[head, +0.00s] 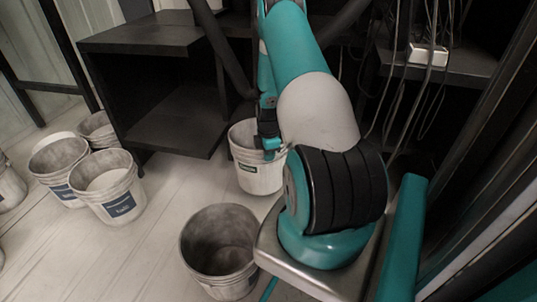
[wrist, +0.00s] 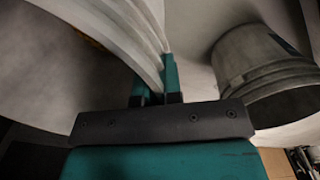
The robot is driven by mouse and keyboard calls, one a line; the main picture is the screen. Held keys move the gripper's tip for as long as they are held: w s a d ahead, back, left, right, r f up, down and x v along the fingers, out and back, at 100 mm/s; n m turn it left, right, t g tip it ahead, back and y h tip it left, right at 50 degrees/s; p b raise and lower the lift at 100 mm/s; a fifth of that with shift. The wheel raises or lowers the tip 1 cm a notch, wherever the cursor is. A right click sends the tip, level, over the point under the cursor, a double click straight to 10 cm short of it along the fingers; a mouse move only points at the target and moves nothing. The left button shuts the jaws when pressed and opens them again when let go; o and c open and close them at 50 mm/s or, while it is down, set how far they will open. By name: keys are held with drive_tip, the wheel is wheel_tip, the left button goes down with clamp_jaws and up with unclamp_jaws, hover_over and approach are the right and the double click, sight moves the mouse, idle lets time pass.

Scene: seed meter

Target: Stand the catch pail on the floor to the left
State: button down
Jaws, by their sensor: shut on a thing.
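A whitish, worn pail with a green label (head: 256,172), which I take as the catch pail, is in the middle of the head view, in front of the dark shelf. My gripper (head: 269,145) is at its right rim, shut on it. In the wrist view the pail's ribbed wall (wrist: 85,35) fills the upper left, and my gripper's fingers (wrist: 158,82) pinch its rim. The pail looks about upright. Whether its base touches the floor is not clear.
An open grey pail (head: 220,245) stands nearer, below the held one. Several pails, including a blue-labelled one (head: 108,187), stand at the left. The dark shelf (head: 172,115) is behind. Bare pale floor (head: 165,205) lies between the left pails and the near pail.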

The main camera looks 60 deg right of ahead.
drive_tip(key=shift+r, duration=0.1)
drive_tip(key=s+a+p, duration=0.6)
drive_tip(key=s+a, duration=0.8)
drive_tip(key=s, duration=0.2)
drive_tip(key=shift+s, duration=0.35)
idle(1.4)
drive_tip(key=shift+a+p, duration=0.1)
drive_tip(key=shift+p, duration=0.2)
